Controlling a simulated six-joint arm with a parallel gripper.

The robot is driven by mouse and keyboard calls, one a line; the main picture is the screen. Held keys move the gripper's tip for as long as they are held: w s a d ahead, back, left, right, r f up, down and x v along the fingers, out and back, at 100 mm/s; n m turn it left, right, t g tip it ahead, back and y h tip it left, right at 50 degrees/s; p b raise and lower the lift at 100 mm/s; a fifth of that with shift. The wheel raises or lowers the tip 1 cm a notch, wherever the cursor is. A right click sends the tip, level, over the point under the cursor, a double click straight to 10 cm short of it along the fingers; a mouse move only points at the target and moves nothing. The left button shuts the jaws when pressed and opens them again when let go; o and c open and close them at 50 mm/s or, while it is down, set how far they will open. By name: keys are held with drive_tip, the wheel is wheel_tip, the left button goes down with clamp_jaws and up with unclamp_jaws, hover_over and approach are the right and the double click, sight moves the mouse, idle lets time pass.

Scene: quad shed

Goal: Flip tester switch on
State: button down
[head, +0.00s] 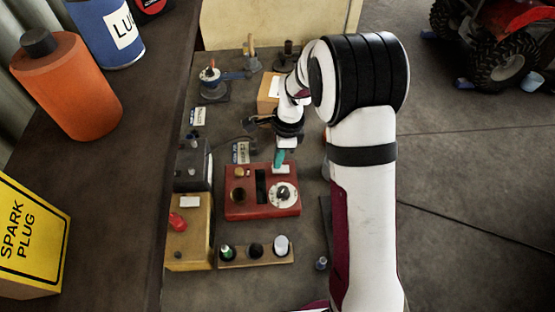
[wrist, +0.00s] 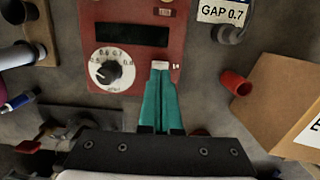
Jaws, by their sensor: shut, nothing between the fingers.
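The red tester box (head: 233,208) sits on the bench in the head view, with a white dial (head: 284,195) and a dark display window (head: 261,184). In the wrist view its red face (wrist: 183,32) fills the top middle, with the dial (wrist: 111,70) at left. My gripper (wrist: 160,72) has teal fingers, closed together and empty. Their tips are at a small pale part near the tester's edge, apparently the switch (wrist: 160,65). The fingers partly hide it; I cannot tell its position or whether they touch. In the head view, my gripper (head: 280,160) is at the tester's far right edge.
A wooden rack (head: 225,262) with several sockets or plugs lies in front of the tester. A yellow box (head: 188,235) and a dark box (head: 190,170) stand left of it. In the wrist view, a red cap (wrist: 235,83) and a cardboard box (wrist: 275,110) are at right.

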drive_tip(key=shift+a+f, duration=0.1)
drive_tip(key=shift+f, duration=0.55)
drive_tip(key=shift+a+f, duration=0.1)
drive_tip(key=shift+f, duration=0.1)
drive_tip(key=shift+d+r, duration=0.15)
drive_tip(key=shift+d, duration=0.7)
drive_tip(key=shift+r, duration=0.1)
wheel_tip(320, 180, up, 14)
drive_tip(key=d, duration=0.2)
